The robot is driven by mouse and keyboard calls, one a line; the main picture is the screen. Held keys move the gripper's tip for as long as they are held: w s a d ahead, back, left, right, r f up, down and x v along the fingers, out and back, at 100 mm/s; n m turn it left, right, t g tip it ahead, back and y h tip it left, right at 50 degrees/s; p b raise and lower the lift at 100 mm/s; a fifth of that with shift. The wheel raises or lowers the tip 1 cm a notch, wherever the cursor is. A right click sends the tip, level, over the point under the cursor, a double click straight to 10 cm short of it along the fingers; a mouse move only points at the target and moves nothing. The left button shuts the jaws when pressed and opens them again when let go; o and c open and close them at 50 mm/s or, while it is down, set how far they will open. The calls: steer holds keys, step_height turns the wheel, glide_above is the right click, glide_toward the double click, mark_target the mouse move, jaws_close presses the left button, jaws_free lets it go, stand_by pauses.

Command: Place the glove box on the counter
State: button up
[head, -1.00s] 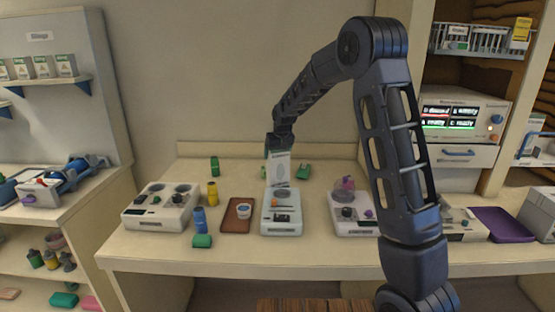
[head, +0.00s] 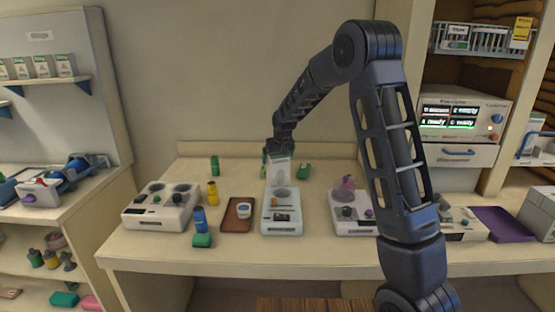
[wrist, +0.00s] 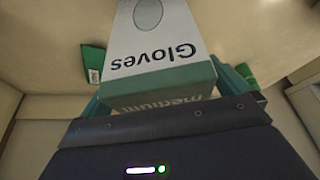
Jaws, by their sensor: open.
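The glove box (head: 280,171) is a white carton with a green end band. It stands upright at the back of the counter (head: 240,264), just behind a pale blue-grey device. I cannot tell whether its base touches the counter, as the device partly hides it. My gripper (head: 279,153) is at the top of the box, pointing down. In the wrist view the box (wrist: 155,45) shows "Gloves" and "medium" upside down and sits between my teal fingers (wrist: 168,92), which are open around it.
The pale device (head: 281,225) stands in front of the box. A brown tray (head: 234,223) with a small cup and a white device (head: 160,208) are to the left. Another device (head: 350,225) and a purple tray (head: 497,222) are to the right. A green block (head: 304,171) lies close by.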

steer(key=v, duration=1.2)
steer(key=s+d+r+m, duration=0.1)
steer(key=s+d+r, duration=0.5)
steer(key=s+d, duration=0.45)
steer(key=s+d+f+m+h, duration=0.1)
steer(key=s+d, duration=0.8)
steer(key=s, duration=0.6)
steer(key=s+d+f+m, duration=0.1)
steer(key=s+d+m, duration=0.1)
steer(key=s+d, duration=0.8)
steer(key=s, duration=0.4)
steer(key=shift+s+h, duration=0.35)
steer(key=shift+h, duration=0.05)
